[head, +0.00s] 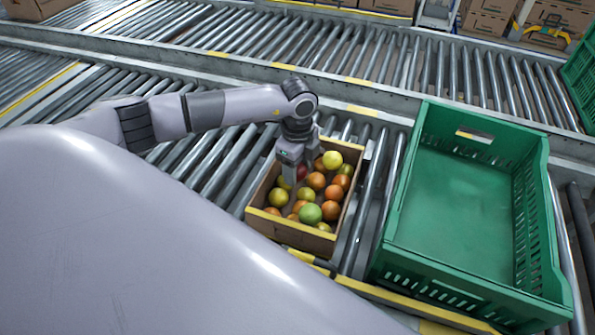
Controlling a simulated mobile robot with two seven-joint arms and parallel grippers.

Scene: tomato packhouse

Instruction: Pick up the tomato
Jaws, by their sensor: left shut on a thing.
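A cardboard box (287,233) on the roller conveyor holds several tomatoes in red, orange, yellow and green. My left gripper (299,172) reaches down into the back left part of the box. It is shut on a red tomato (302,172), which shows partly between the fingers. The fingers hide much of that tomato, and I cannot tell whether it touches the others. A green tomato (310,213) lies near the front, and a yellow tomato (332,159) lies at the back right. My right gripper is not in view.
A large, empty green crate (410,195) stands to the right of the box, with a narrow strip of rollers between them. A second roller conveyor (350,50) runs behind a metal rail. Cardboard boxes (487,20) stand at the back right.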

